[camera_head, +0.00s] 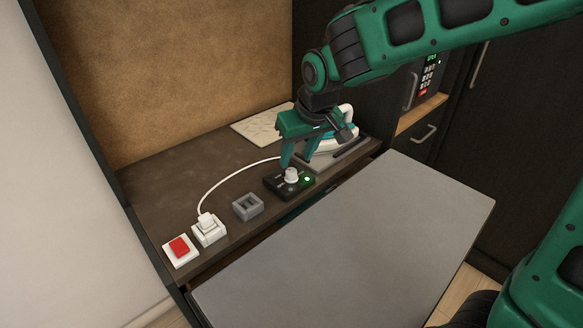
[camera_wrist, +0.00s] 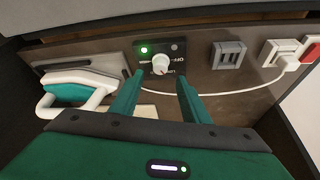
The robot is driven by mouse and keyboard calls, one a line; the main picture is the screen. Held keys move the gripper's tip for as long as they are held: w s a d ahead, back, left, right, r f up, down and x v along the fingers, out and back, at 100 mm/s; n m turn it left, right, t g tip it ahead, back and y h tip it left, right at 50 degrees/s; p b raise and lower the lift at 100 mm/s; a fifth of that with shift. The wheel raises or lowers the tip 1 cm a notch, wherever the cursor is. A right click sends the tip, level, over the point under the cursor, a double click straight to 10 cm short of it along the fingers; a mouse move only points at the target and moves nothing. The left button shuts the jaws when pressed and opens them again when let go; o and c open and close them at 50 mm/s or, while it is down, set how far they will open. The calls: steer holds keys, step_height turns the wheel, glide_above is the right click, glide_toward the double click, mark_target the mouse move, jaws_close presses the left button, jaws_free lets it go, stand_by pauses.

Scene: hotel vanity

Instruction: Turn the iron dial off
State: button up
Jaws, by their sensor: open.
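The iron dial is a white knob (camera_head: 291,175) on a small black box (camera_head: 275,184) with a lit green light (camera_head: 307,179). In the wrist view the knob (camera_wrist: 161,64) sits on the black panel, with "OFF" lettering beside it and the green light (camera_wrist: 145,50) lit. My gripper (camera_head: 287,160) is above and behind the dial, pointing down. In the wrist view its two fingers (camera_wrist: 160,82) are spread on either side of the knob with gaps, and nothing is held. The white and teal iron (camera_head: 338,137) stands behind my gripper, partly hidden; it also shows in the wrist view (camera_wrist: 75,92).
A grey socket block (camera_head: 248,206), a white plug (camera_head: 208,230) with a white cord and a red switch (camera_head: 180,248) line the counter to the left. A large grey board (camera_head: 360,240) juts out in front. A pale patterned tile (camera_head: 262,124) lies at the back.

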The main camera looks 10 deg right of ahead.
mark_target(292, 170)
steer(key=shift+x, duration=3.2)
steer(key=c, duration=1)
